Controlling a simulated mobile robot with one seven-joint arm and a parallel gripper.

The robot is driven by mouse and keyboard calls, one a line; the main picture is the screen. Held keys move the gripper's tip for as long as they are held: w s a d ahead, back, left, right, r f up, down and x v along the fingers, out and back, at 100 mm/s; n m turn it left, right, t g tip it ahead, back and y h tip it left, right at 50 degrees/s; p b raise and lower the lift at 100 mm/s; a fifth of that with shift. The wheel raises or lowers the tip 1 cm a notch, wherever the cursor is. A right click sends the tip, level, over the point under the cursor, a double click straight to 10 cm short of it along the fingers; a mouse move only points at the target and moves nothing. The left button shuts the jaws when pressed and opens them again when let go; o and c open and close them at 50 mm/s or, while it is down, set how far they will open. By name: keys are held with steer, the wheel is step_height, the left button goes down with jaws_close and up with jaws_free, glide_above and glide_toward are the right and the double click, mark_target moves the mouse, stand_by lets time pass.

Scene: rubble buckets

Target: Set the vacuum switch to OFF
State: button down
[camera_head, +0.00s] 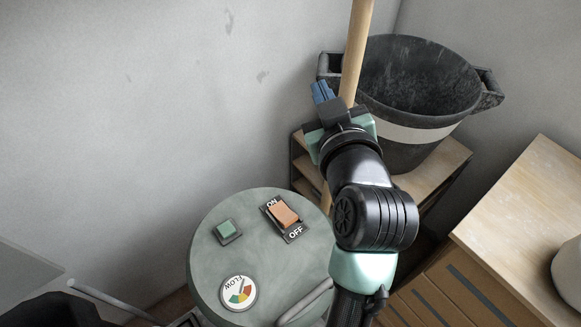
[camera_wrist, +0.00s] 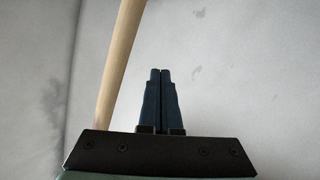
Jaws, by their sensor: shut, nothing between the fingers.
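The vacuum's round green top (camera_head: 215,265) is in the lower middle of the head view. An orange rocker switch (camera_head: 284,214) sits on it in a dark plate, with ON marked at its upper end and OFF at its lower end. I cannot tell for sure which end is pressed. My gripper (camera_head: 322,92) is raised above and behind the switch, apart from it, pointing toward the wall. Its blue fingers are shut and empty; they also show in the wrist view (camera_wrist: 160,100). The switch is not in the wrist view.
A green button (camera_head: 227,230) and a FLOW gauge (camera_head: 239,292) share the vacuum top. A wooden pole (camera_head: 356,45) stands close to my gripper. A black bucket (camera_head: 420,85) sits on a wooden shelf (camera_head: 440,165) behind. A wooden cabinet (camera_head: 530,215) is at right.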

steer(key=s+a+f+n+g+y+p, duration=0.2)
steer(key=s+f+n+g+y+p, duration=0.15)
steer(key=s+f+g+p, duration=0.75)
steer(key=t+p, duration=0.2)
steer(key=t, duration=0.1)
glide_above(285, 221)
steer(key=shift+m+y, duration=0.45)
step_height(285, 221, down, 9)
steer(key=shift+r, duration=0.1)
steer(key=shift+s+d+f, duration=0.25)
steer(key=shift+f, duration=0.35)
steer(key=shift+s+d+f, duration=0.2)
steer(key=shift+s+f, duration=0.05)
steer(key=shift+f, duration=0.3)
steer(key=shift+s+d+f, duration=0.2)
steer(key=shift+s+f, duration=0.05)
steer(key=shift+f, duration=0.4)
steer(key=shift+b, duration=0.3)
